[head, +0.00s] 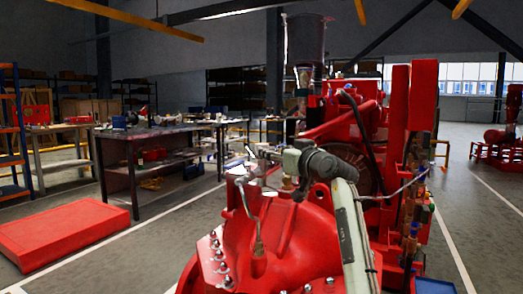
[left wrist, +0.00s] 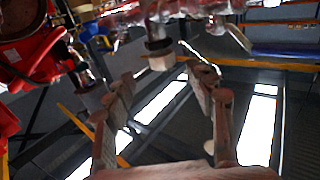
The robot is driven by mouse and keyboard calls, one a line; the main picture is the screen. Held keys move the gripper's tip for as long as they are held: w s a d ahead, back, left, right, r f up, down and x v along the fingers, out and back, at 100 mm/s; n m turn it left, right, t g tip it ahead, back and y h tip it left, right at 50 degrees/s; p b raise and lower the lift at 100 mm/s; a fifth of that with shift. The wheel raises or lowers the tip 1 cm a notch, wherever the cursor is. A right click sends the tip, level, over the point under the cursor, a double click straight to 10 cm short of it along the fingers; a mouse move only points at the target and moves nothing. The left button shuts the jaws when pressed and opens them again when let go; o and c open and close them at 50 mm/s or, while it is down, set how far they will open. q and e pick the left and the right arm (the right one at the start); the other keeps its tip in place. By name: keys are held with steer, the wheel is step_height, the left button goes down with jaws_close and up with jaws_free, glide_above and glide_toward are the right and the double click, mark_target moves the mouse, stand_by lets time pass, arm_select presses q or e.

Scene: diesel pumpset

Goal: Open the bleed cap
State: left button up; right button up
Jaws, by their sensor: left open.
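Beyond the fingertips is a pale, short cylindrical piece on a dark stem (left wrist: 158,60), which may be the bleed cap; I cannot tell for sure. It looks apart from both fingers. In the head view a small grey fitting (head: 239,172) stands on the casing, close to the gripper. My right gripper is not seen.
The red engine (head: 345,125) with pipes and hoses rises behind the casing. A thin bent metal pipe (head: 257,225) runs down its front. A dark workbench (head: 150,135) stands at the left, with a low red platform (head: 60,235) on the floor. Floor between them is clear.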

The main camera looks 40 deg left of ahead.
mark_target(263, 144)
arm_select(q)
steer(key=x, duration=0.7)
steer(key=shift+s+p, duration=0.15)
steer(key=shift+p, duration=0.25)
steer(key=shift+w+a+f, duration=0.1)
steer(key=shift+w+a, duration=0.1)
steer(key=shift+a, duration=0.25)
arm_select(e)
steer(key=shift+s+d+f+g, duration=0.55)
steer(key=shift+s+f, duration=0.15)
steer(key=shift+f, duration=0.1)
arm_select(q)
steer(key=c, duration=1.2)
